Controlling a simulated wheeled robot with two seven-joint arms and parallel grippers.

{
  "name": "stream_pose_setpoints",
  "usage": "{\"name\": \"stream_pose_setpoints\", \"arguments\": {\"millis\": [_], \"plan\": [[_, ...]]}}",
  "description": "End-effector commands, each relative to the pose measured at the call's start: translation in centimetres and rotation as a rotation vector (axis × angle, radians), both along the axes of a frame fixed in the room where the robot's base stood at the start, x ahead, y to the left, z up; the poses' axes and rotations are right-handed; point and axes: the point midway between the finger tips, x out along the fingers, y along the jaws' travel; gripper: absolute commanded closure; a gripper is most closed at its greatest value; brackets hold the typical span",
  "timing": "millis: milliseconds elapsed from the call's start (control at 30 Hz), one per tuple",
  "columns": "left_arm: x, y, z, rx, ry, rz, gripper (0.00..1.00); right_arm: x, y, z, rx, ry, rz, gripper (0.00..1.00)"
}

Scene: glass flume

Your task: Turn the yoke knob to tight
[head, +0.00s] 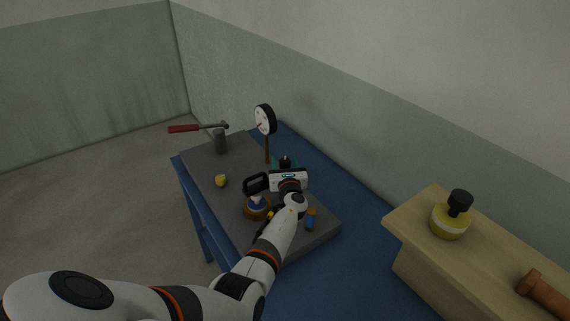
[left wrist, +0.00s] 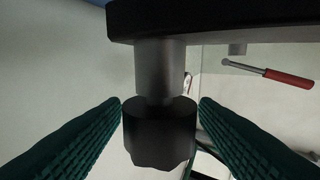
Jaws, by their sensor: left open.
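The black yoke knob (left wrist: 160,135) has a scalloped edge and sits on a grey shaft (left wrist: 160,70) below a dark plate (left wrist: 215,22) in the left wrist view. My left gripper (left wrist: 160,103) is open, with one teal ribbed finger on each side of the knob and a narrow gap showing at the fingertips. In the head view my left gripper (head: 284,165) is over the grey slab, and a small dark knob shows at its fingertips. I see no tight mark or pointer on the knob. My right gripper is in neither view.
A dial gauge (head: 265,120) stands on a post behind the gripper. A red-handled tool (head: 185,128) lies across a grey cylinder (head: 220,143). A yellow piece (head: 221,181) lies on the grey slab (head: 205,165).

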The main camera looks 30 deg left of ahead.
Motion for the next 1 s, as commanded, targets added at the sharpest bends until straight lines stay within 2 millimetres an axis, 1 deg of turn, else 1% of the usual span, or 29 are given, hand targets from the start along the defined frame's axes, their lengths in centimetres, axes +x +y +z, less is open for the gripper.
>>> {"name": "stream_pose_setpoints", "arguments": {"millis": [133, 167, 400, 433, 633, 767, 867, 1000], "plan": [[0.0, 0.0, 0.0, 0.0, 0.0, 0.0, 0.45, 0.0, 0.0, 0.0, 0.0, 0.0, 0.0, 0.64], [0.0, 0.0, 0.0, 0.0, 0.0, 0.0, 0.47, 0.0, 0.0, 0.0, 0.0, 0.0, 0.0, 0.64], [0.0, 0.0, 0.0, 0.0, 0.0, 0.0, 0.86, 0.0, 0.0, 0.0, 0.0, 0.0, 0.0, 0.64], [0.0, 0.0, 0.0, 0.0, 0.0, 0.0, 0.88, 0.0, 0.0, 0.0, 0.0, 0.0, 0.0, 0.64], [0.0, -0.1, -0.1, -0.001, -0.001, 0.016, 0.88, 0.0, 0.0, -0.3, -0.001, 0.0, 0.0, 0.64], [0.0, -0.1, -0.2, -0.002, -0.002, 0.059, 0.88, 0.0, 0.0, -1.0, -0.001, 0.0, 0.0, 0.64], [0.1, -0.2, -0.4, -0.002, -0.002, 0.113, 0.88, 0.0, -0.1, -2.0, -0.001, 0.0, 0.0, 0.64], [0.2, -0.2, -0.6, -0.001, -0.004, 0.217, 0.88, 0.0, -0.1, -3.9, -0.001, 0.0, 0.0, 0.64]]}}
